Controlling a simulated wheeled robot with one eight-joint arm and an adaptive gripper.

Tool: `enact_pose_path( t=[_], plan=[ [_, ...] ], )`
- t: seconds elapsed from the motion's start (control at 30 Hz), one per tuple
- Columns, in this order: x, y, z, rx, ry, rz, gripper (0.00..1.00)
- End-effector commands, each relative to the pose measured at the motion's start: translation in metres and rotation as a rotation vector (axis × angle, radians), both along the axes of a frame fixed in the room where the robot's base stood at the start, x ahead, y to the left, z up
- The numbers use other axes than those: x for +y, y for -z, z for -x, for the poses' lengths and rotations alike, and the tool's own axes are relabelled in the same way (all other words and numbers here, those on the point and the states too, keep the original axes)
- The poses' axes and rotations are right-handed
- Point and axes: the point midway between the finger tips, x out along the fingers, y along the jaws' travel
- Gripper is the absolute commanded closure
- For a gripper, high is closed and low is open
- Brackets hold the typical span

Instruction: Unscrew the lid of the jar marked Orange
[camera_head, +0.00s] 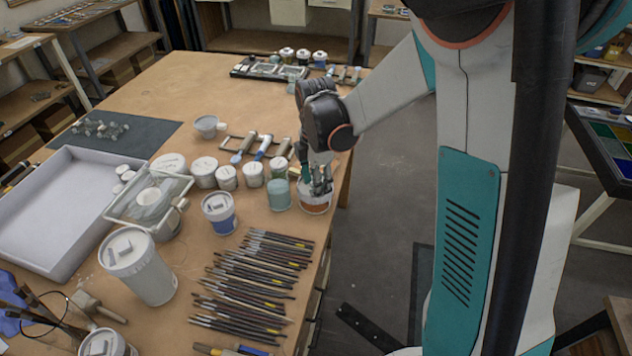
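A jar with an orange-brown band (314,209) stands near the table's right edge. No lettering on it is readable at this size, but its colour fits the jar marked Orange. My gripper (318,186) points down at its top, with the dark fingers at the height of the rim. The fingers and the wrist cover most of the top, so the lid is largely hidden. I cannot tell whether the fingers touch the lid or are closed on it. The jar stands upright on the wooden table (190,85).
A teal jar (279,195) stands close on the left, with several white-lidded jars (204,172) beyond. A blue-banded jar (219,214) and rows of brushes (250,290) lie nearer. A white tray (60,262) is at left.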

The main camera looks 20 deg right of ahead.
Motion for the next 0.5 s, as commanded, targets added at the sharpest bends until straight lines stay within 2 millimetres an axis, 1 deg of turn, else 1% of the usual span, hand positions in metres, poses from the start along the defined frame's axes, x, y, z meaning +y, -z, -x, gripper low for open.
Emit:
enact_pose_path(
  t=[0.5],
  plan=[
    [0.0,-0.013,0.0,0.0,0.001,0.0,1.0]
  ],
)
